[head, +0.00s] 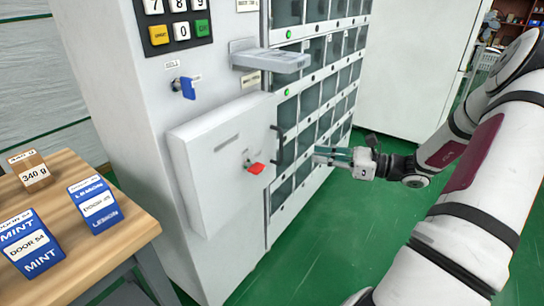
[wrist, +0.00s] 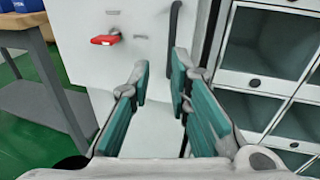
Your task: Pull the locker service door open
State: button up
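The locker service door (head: 212,160) is a pale grey panel standing out from the lower front of the cabinet. A red key or knob (head: 256,168) sits on it, and shows red in the wrist view (wrist: 105,40).
Locker compartments (head: 308,100) line the cabinet to the door's right. A grey tray-like ledge (head: 272,60) juts out above the door. A blue key (head: 187,87) is higher up. A wooden table (head: 130,226) with several boxes stands at left. Green floor (head: 330,235) is clear.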

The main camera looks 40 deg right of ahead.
aim_at(281, 161)
jog(key=shift+m+t+h, duration=0.3)
jog(key=shift+m+t, duration=0.1)
jog(key=shift+m, duration=0.1)
jog(key=b+x, duration=0.1)
jog(key=x, duration=0.3)
jog(key=b+x, duration=0.1)
jog(key=x, duration=0.3)
jog(key=d+b+x, duration=0.1)
jog(key=b+x, duration=0.1)
jog(key=x, duration=0.2)
jog(key=shift+w+a+f, duration=0.2)
jog(key=shift+w+f, duration=0.15)
jog(key=shift+w, duration=0.3)
grip_shut()
